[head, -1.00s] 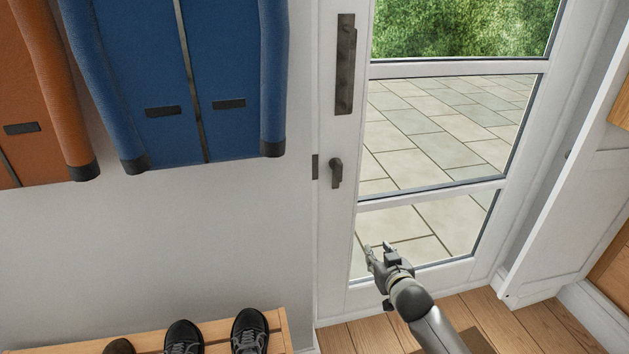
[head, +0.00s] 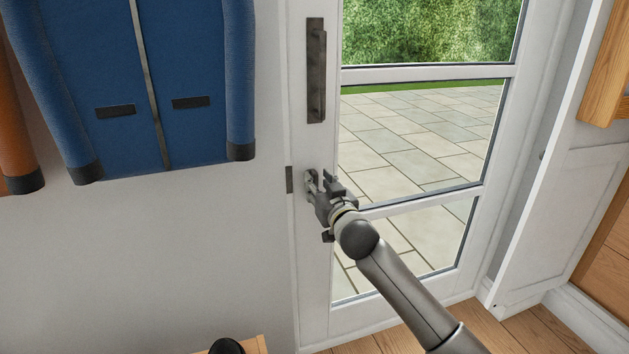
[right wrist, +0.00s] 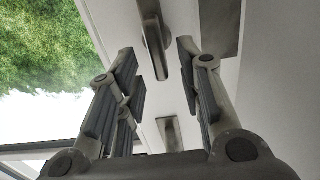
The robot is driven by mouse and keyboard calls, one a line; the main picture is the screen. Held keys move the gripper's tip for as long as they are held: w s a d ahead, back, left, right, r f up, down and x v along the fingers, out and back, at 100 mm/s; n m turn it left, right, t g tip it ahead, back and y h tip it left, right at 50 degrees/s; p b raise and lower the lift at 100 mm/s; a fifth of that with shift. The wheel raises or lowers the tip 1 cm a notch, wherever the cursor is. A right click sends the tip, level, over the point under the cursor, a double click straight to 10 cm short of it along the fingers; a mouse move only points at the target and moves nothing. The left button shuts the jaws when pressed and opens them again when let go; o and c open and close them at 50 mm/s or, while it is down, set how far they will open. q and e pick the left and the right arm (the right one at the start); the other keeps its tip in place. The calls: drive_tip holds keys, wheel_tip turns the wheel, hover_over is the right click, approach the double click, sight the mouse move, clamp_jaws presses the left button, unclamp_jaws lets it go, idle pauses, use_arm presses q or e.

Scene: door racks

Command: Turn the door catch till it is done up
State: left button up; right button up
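The door catch (head: 309,181) is a small dark metal handle low on the white door's left stile, partly hidden by my right gripper in the head view. My right gripper (head: 324,182) is at the catch, its fingers apart. In the right wrist view the catch (right wrist: 154,42) shows ahead, in line with the gap between the open fingers (right wrist: 157,75). I cannot tell whether any finger touches it. A dark plate (head: 289,179) sits on the frame just left of the catch. My left gripper is not in view.
A long dark pull handle (head: 316,75) is above the catch. Glass panes with paving (head: 415,135) outside are to its right. A blue coat (head: 150,90) hangs on the left wall. A white panelled door (head: 560,170) stands at the right.

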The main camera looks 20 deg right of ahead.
sight(317, 180)
drive_tip(key=shift+w, duration=1.65)
clamp_jaws()
